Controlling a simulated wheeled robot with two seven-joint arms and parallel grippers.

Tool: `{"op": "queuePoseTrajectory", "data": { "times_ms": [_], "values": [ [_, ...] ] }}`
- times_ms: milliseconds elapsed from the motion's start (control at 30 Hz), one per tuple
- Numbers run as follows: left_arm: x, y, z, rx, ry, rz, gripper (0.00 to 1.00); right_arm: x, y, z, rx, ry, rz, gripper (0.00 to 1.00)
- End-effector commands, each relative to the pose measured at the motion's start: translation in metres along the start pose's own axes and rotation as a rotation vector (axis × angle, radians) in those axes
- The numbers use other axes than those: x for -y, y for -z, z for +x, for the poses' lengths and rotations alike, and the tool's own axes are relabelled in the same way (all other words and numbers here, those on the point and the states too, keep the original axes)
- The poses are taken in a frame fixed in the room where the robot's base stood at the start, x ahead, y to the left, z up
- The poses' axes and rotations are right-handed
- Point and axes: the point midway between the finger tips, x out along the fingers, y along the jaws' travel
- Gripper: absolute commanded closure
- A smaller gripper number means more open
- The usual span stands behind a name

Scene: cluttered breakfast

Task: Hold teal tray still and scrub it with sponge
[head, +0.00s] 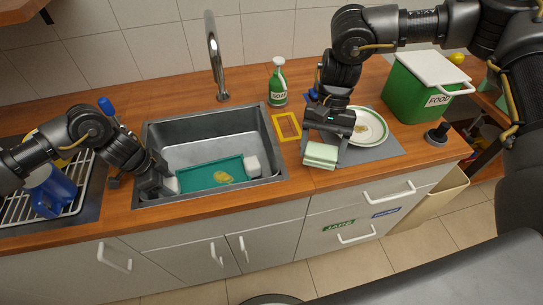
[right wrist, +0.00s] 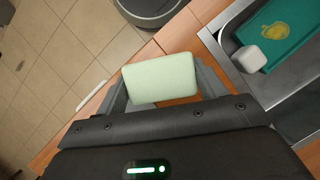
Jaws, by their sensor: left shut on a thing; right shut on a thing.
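The teal tray (head: 200,178) lies in the sink basin, with a pale block-like handle at each end. A yellow stain (head: 223,178) is on its surface. My left gripper (head: 166,186) is shut on the tray's left handle, at the left side of the sink. My right gripper (head: 322,143) is shut on the pale green sponge (head: 320,155), right of the sink near the counter's front. In the right wrist view the sponge (right wrist: 160,78) sits between the fingers, and part of the tray (right wrist: 270,22) with its right handle (right wrist: 250,58) shows at upper right, apart from the sponge.
The metal sink (head: 195,120) has a tall faucet (head: 215,65) behind it. A plate (head: 372,128) on a grey mat (head: 378,153) is beside my right gripper. A blue jug (head: 52,192) is at left.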

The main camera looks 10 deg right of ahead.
Motion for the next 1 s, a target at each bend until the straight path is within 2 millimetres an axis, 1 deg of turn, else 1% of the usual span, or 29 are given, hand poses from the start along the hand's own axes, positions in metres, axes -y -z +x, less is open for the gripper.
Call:
{"op": "queuePoseTrajectory", "data": {
  "times_ms": [67, 133, 167, 267, 367, 400, 467, 500, 533, 567, 600, 700, 833, 900, 1000],
  "values": [
    [0.000, 0.000, 0.000, -0.001, 0.001, 0.000, 1.00, 0.003, 0.001, 0.001, 0.000, 0.003, 0.007, 0.48],
    [0.000, 0.000, 0.000, -0.001, 0.001, 0.000, 1.00, 0.011, 0.002, 0.002, 0.001, 0.013, 0.029, 0.48],
    [0.000, 0.000, 0.000, -0.001, 0.001, 0.000, 1.00, 0.017, 0.004, 0.004, 0.001, 0.020, 0.047, 0.48],
    [0.000, 0.000, 0.000, -0.001, 0.001, 0.000, 1.00, 0.047, 0.009, 0.011, 0.003, 0.057, 0.138, 0.48],
    [0.000, 0.000, 0.000, -0.001, 0.001, 0.000, 1.00, 0.090, 0.013, 0.020, 0.006, 0.115, 0.276, 0.48],
    [0.000, 0.000, 0.000, -0.001, 0.001, 0.000, 1.00, 0.108, 0.014, 0.025, 0.006, 0.142, 0.340, 0.48],
    [0.000, 0.000, 0.000, -0.001, 0.001, 0.000, 1.00, 0.136, 0.015, 0.032, 0.007, 0.182, 0.437, 0.48],
    [0.000, 0.000, 0.000, -0.001, 0.001, 0.000, 1.00, 0.154, 0.014, 0.037, 0.007, 0.208, 0.502, 0.48],
    [0.000, 0.000, 0.000, -0.001, 0.001, 0.000, 1.00, 0.167, 0.014, 0.041, 0.007, 0.227, 0.548, 0.48],
    [0.000, 0.000, 0.000, -0.001, 0.001, 0.000, 1.00, 0.179, 0.013, 0.045, 0.007, 0.246, 0.594, 0.51],
    [0.000, 0.000, 0.000, -0.001, 0.001, 0.000, 1.00, 0.194, 0.011, 0.051, 0.007, 0.270, 0.651, 0.51],
    [0.000, 0.000, 0.000, -0.001, 0.001, 0.000, 1.00, 0.226, 0.007, 0.063, 0.005, 0.323, 0.777, 0.51],
    [0.000, 0.000, 0.000, -0.001, 0.001, 0.000, 1.00, 0.253, 0.001, 0.075, 0.003, 0.372, 0.895, 0.51],
    [0.000, 0.000, 0.000, -0.001, 0.001, 0.000, 1.00, 0.261, -0.001, 0.078, 0.003, 0.389, 0.935, 0.51],
    [0.000, 0.000, 0.000, -0.001, 0.001, 0.000, 1.00, 0.267, -0.002, 0.080, 0.002, 0.401, 0.964, 0.51]
  ]
}}
